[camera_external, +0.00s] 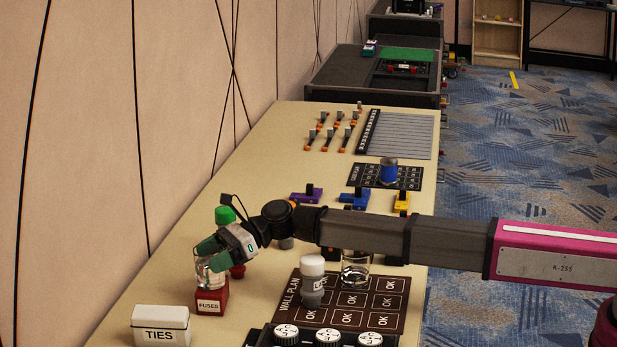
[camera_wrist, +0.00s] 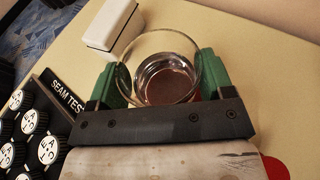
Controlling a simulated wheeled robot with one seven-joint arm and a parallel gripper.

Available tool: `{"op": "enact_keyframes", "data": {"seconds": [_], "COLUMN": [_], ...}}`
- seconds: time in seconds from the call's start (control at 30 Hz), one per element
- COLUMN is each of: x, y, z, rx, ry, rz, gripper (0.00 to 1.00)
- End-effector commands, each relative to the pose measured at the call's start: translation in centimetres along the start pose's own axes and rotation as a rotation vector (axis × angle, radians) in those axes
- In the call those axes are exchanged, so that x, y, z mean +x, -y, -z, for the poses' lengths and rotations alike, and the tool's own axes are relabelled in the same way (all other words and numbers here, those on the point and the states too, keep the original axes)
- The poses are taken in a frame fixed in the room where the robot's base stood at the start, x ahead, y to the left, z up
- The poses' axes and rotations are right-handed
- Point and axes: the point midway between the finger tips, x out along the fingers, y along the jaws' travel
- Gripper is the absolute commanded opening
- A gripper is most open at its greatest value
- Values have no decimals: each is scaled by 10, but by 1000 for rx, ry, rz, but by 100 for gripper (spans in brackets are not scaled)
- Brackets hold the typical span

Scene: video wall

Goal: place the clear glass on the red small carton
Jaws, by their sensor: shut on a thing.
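The clear glass (camera_external: 205,276) is between the green fingers of my gripper (camera_external: 208,258). The fingers are shut on its sides, and it looks upright. The red small carton (camera_external: 211,302), labelled FUSES, stands on the table directly below the glass. The glass base is at the carton's top; I cannot tell whether they touch. In the wrist view the glass (camera_wrist: 146,50) sits between both fingers, and dark red shows through its bottom. The carton is mostly hidden there.
A white TIES box (camera_external: 160,325) stands to the front left. A WALL PLAN board (camera_external: 293,309) to the right holds a grey-white bottle (camera_external: 313,284) and another clear glass (camera_external: 356,268). Dials line the front.

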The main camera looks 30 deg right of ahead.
Motion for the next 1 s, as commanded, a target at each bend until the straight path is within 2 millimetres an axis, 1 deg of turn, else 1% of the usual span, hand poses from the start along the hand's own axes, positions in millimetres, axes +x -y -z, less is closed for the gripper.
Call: {"op": "enact_keyframes", "data": {"seconds": [0.13, 0.17, 0.2, 0.23, 0.5, 0.57, 0.67, 1.0], "x": [1, 1, 1, 1, 0, -5, -20, -87], "y": [0, 0, 0, 0, 0, 0, -1, -2], "z": [3, 3, 2, 2, 0, 0, 0, 0], "rx": [1, 0, 0, 0, 0, 0, 0, 0], "ry": [1, 0, 0, 0, 0, 0, 0, 0], "rz": [0, 0, 0, 0, 0, 0, 1, 1], "gripper": [38, 84, 97, 100, 100, 100, 100, 100]}}
